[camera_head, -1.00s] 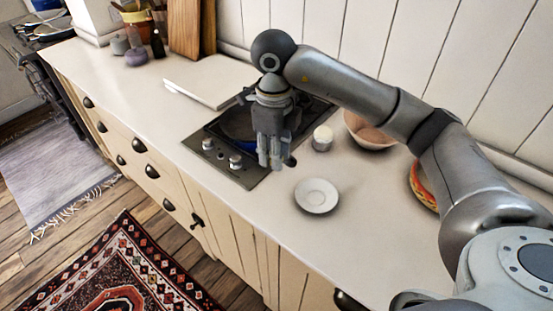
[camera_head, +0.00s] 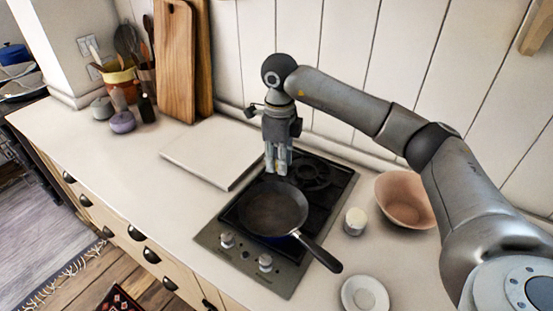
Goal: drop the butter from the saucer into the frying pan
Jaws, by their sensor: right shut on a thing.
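The dark frying pan (camera_head: 272,212) sits on the hob, its black handle pointing toward the lower right. My right gripper (camera_head: 277,172) hangs fingers down over the far edge of the pan. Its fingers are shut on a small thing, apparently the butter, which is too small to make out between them. The white saucer (camera_head: 353,294) stands on the worktop right of the hob, near the bottom of the view, and looks empty. My left gripper is not in view.
The black hob (camera_head: 333,190) has knobs along its front. A small white-topped jar (camera_head: 355,221) and a pink bowl (camera_head: 404,200) stand to its right. A pale board (camera_head: 213,151) lies to its left. Wooden boards (camera_head: 177,62) and a utensil pot (camera_head: 121,80) stand at the back left.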

